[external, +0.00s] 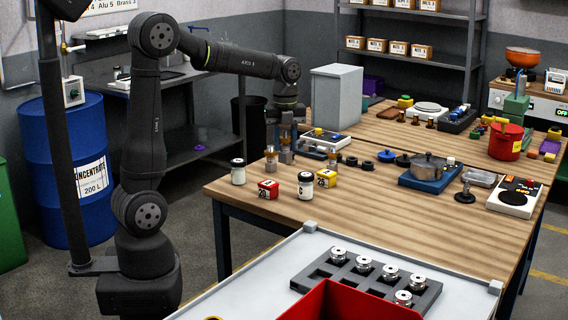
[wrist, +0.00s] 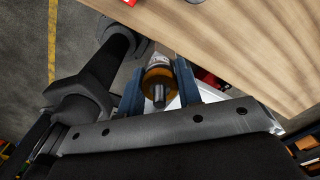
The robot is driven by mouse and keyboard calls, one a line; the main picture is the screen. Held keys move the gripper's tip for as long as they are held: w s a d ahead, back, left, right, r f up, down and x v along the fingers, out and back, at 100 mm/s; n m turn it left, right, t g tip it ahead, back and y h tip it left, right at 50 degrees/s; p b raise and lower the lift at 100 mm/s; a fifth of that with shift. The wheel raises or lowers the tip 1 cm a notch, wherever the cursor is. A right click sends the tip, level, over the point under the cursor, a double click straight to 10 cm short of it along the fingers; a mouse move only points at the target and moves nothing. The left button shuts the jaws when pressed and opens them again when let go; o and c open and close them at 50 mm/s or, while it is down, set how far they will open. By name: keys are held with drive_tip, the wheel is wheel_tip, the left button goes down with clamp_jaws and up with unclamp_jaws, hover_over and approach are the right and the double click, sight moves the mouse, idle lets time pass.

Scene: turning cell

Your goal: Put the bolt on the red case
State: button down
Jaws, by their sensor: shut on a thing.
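My gripper (external: 289,136) is at the far left side of the wooden table, pointing down. The red case (external: 268,189) is a small red box with a pale label near the table's front left edge, toward the camera from my gripper.
A similar amber piece (external: 271,160) is just left of my gripper. A pot (external: 428,163) and black knobs stand right.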

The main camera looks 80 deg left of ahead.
drive_tip(key=s+d, duration=0.2)
hover_over(268, 183)
wheel_tip(268, 183, down, 6)
drive_tip(key=shift+w+a+f, duration=0.1)
drive_tip(key=shift+a+f, duration=0.05)
drive_tip(key=shift+f, duration=1.85)
drive_tip(key=shift+f, duration=0.1)
drive_tip(key=c, duration=1)
unclamp_jaws()
drive_tip(key=shift+f, duration=0.1)
drive_tip(key=shift+c, duration=0.2)
wheel_tip(268, 183, up, 12)
drive_tip(key=shift+r, duration=0.2)
drive_tip(key=shift+f, duration=0.1)
